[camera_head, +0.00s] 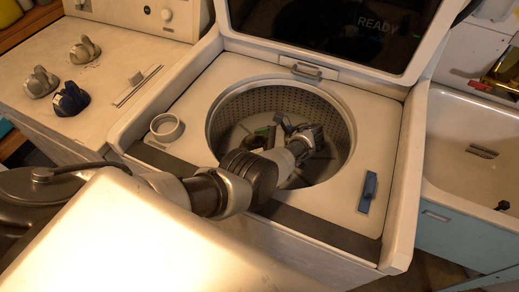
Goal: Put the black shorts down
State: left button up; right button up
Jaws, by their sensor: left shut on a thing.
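My left arm reaches from the left over the front of the open top-load washer (385,150). My left gripper (283,125) is inside the washer's drum (235,105), below its rim. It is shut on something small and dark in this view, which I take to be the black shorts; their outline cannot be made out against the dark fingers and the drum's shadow. My wrist hides part of the drum floor. My right gripper is not in view.
The washer's lid (340,25) stands open at the back. A machine with several knobs (70,98) stands at the left. A utility sink (470,135) with a blue front is at the right. A white ring-shaped cup (167,127) sits at the washer top's left.

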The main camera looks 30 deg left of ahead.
pick_arm(q)
jog(key=o, duration=0.8)
jog(key=b+v, duration=0.3)
jog(key=v, duration=0.4)
jog(key=shift+f, duration=0.15)
jog(key=shift+d+r, duration=0.25)
